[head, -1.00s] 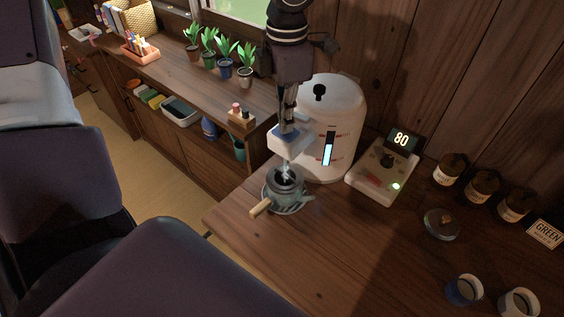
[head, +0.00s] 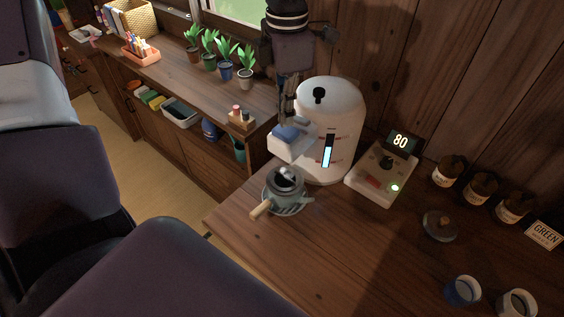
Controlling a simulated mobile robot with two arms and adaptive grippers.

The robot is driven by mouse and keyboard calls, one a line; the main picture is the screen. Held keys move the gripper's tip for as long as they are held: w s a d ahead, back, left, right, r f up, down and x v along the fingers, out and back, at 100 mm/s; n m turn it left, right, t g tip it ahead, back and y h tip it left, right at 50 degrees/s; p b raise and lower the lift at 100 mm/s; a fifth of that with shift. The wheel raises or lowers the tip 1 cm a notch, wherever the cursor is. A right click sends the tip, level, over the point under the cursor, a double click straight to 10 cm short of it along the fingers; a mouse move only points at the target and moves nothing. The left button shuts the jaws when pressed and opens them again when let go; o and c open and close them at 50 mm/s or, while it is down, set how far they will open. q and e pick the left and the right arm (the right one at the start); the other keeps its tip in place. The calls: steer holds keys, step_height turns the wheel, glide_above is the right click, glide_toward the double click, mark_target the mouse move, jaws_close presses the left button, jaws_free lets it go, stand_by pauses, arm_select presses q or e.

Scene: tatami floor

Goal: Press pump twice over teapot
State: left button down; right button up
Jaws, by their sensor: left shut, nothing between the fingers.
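The white hot-water dispenser (head: 343,112) stands against the wooden wall. Its blue pump pad (head: 286,132) sits on the white spout block (head: 284,148). My left gripper (head: 291,121) points down from above, shut and empty, at the pad's back right edge; I cannot tell whether it touches. The grey-green teapot (head: 286,189) stands lidless under the spout on a round trivet (head: 299,206), its wooden handle (head: 261,209) toward the lower left. Something pale shows in its mouth. No stream of water is visible. My right gripper is not in view.
A control box (head: 381,178) with a display reading 80 stands right of the dispenser. A round lid (head: 440,226), several jars (head: 479,187) and two cups (head: 463,290) are further right. The counter in front of the teapot is clear.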

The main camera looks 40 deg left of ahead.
arm_select(q)
steer(key=shift+r+p, duration=1.5)
steer(key=shift+r, duration=1.5)
steer(key=shift+w, duration=0.1)
